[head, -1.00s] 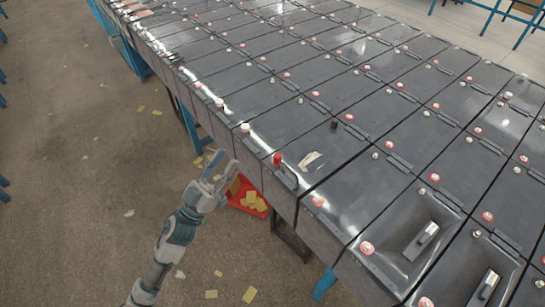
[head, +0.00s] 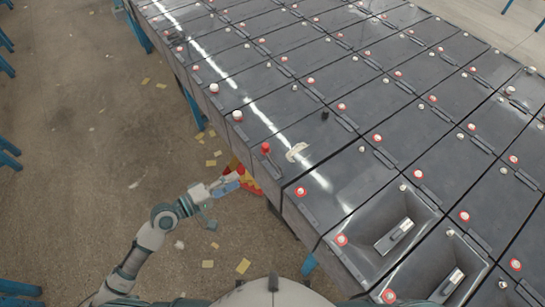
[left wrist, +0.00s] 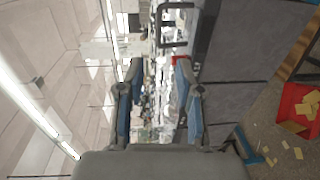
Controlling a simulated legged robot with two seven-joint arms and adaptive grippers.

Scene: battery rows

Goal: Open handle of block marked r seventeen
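The dark grey battery blocks (head: 330,171) stand in rows, with red and white caps and black handles on top. No marking "r seventeen" can be read. A dark handle (head: 272,163) is on the near-edge block, beside a red cap (head: 265,148). In the left wrist view a dark bracket-shaped handle (left wrist: 173,42) shows beyond the fingertips, at the upper middle. My left gripper (head: 234,180) is beside the row's near side, apart from that handle. In the left wrist view its two blue-padded fingers (left wrist: 158,72) are spread and nothing is between them. My right gripper is not in view.
A red bin (left wrist: 298,108) with yellow pieces stands on the floor by the row, partly hidden behind my gripper in the head view. Yellow scraps (head: 243,266) lie on the floor. Two blocks have recessed tops (head: 368,232). Open floor lies left of the row.

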